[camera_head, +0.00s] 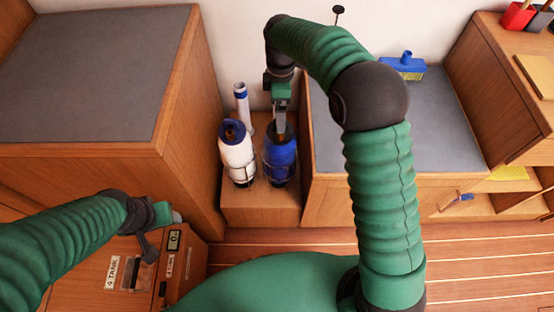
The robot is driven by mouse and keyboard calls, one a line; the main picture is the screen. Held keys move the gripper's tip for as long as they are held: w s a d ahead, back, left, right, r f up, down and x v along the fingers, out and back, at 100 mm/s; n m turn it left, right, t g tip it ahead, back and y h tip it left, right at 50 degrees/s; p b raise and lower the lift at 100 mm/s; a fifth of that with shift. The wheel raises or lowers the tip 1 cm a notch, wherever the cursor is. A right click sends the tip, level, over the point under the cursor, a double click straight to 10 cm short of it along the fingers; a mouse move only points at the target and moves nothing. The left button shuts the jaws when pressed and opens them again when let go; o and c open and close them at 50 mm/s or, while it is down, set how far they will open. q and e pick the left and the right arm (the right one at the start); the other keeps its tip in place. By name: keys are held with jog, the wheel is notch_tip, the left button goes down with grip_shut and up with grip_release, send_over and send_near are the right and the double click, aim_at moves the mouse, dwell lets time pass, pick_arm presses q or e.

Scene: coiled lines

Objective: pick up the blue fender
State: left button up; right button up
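The blue fender (281,162) stands upright in a wire rack on a low wooden ledge, between two cabinets. My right gripper (280,128) reaches down from above to the top of the fender. Its fingers overlap the fender's top end, and I cannot tell whether they are closed on it. My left gripper (150,250) is at the lower left, over the wooden box with labels, away from the fender. Its fingers are too small and dark to tell open from shut.
A white fender with a blue top (237,156) stands in a rack close on the left. A white tube (242,103) stands behind it. A tall grey-topped cabinet (85,80) is at left.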

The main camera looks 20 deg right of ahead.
notch_tip(320, 180, down, 4)
jog(key=shift+d+r+b, duration=0.15)
jog(key=shift+b, duration=0.25)
jog(key=f+b, duration=0.1)
jog(key=f, duration=0.1)
jog(key=f+b, duration=0.1)
jog(key=f, duration=0.2)
jog(key=shift+s+a+f+b, duration=0.1)
jog(key=shift+a+f+b, duration=0.2)
jog(key=shift+b, duration=0.1)
jog(key=shift+d, duration=0.1)
jog(key=shift+d+r, duration=0.1)
jog(key=shift+c, duration=0.6)
jog(key=c, duration=1.7)
jog(key=shift+c, duration=0.8)
jog(key=shift+r, duration=0.15)
